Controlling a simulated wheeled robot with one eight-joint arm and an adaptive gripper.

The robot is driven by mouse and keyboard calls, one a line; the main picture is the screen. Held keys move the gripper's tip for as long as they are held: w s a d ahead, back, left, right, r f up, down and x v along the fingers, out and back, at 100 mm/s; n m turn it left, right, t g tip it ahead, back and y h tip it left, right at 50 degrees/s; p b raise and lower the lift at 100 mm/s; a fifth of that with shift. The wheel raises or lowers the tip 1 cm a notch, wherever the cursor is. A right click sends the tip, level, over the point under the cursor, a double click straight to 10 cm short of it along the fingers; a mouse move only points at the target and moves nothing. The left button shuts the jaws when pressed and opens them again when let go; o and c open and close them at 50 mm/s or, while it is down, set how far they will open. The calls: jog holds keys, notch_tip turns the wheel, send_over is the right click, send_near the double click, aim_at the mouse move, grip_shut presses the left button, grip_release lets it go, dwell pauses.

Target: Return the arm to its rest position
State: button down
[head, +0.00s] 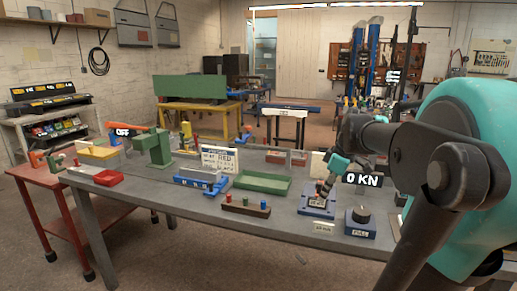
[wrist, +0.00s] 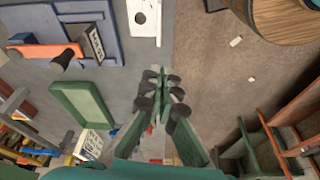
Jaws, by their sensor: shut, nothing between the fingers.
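My gripper (head: 326,187) hangs low over the right part of the grey bench (head: 285,222) in the head view, at the end of my arm. In the wrist view its fingers (wrist: 162,82) come together and hold nothing. In the head view it overlaps a blue fixture (head: 317,211) with a white label; whether it touches the fixture I cannot tell.
A green tray (head: 262,183) and a peg block (head: 246,206) lie left. A round wooden top (wrist: 285,18) shows in the wrist view.

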jog(key=s+f+m, duration=0.1)
jog(key=f+m, duration=0.1)
jog(key=f, duration=0.2)
jog(key=s+a+f+m+h, duration=0.1)
jog(key=s+f+m, duration=0.1)
jog(key=f, duration=0.2)
jog(key=s+f+m+t, duration=0.1)
jog(key=s+f+m, duration=0.1)
jog(key=f, duration=0.3)
jog(key=shift+s+a+h, duration=0.2)
jog(key=shift+s+h, duration=0.05)
jog(key=shift+h, duration=0.05)
jog(key=s+f+m+t+h, duration=0.1)
jog(key=s+f+m, duration=0.4)
jog(key=f, duration=0.3)
jog(key=shift+s+m+t, duration=0.3)
jog(key=shift+s+m, duration=0.1)
jog(key=shift+s, duration=0.3)
